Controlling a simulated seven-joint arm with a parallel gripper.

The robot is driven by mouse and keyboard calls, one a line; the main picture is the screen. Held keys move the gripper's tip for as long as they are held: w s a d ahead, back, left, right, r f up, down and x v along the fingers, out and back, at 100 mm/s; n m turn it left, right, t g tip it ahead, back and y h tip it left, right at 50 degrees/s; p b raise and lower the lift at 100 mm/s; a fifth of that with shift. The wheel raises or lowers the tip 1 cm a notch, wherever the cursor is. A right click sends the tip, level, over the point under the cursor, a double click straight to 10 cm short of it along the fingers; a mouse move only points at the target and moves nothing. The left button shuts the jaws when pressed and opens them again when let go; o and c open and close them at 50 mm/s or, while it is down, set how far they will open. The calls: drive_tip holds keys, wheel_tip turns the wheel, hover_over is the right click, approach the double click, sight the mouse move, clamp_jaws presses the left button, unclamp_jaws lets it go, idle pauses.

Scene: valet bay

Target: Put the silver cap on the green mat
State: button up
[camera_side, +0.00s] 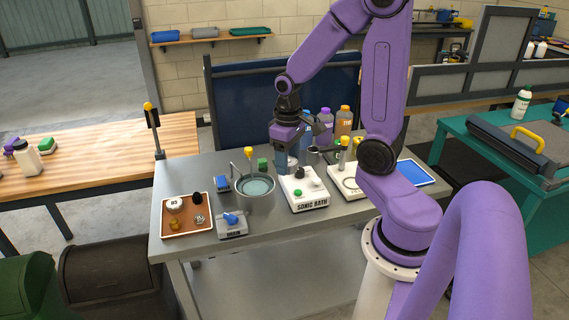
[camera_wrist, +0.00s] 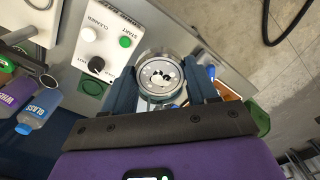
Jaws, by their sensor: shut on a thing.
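My gripper (camera_side: 285,160) hangs over the back of the metal bench, behind the white sonic bath unit. In the wrist view my gripper (camera_wrist: 162,86) has its blue fingers on either side of a round silver cap (camera_wrist: 160,87), which shows dark and white patches on its face. My gripper is shut on the cap. The cap is hard to make out in the side view. A small green square (camera_wrist: 83,87), which looks like the green mat, lies beside the unit in the wrist view, left of the cap. I cannot make it out in the side view.
The sonic bath unit (camera_side: 310,201) has a knob and buttons. A metal basin of liquid (camera_side: 256,203) stands left of it. A brown tray (camera_side: 178,228) with small parts is at the left. Bottles (camera_side: 343,122) stand behind, and a green cylinder (camera_side: 262,164) is near my gripper.

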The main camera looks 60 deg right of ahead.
drive_tip(key=w+d+f, duration=0.1)
drive_tip(key=d, duration=0.4)
drive_tip(key=w+d+f, duration=0.1)
drive_tip(key=d+f, duration=0.1)
drive_tip(key=d, duration=0.4)
drive_tip(key=w+d+f, duration=0.1)
drive_tip(key=d+f, duration=0.1)
drive_tip(key=d, duration=0.3)
drive_tip(key=shift+w+d+f, duration=0.1)
drive_tip(key=shift+d, duration=0.3)
drive_tip(key=w+d+f, duration=0.2)
drive_tip(key=w, duration=0.1)
drive_tip(key=w+d+f, duration=0.5)
drive_tip(key=w+f, duration=0.1)
drive_tip(key=shift+w+d+f, duration=0.25)
drive_tip(key=shift+w+d, duration=0.1)
drive_tip(key=shift+w, duration=0.05)
drive_tip(key=shift+w+d+f, duration=0.3)
drive_tip(key=shift+w+f, duration=0.1)
drive_tip(key=shift+f, duration=1.7)
drive_tip(key=shift+f, duration=0.25)
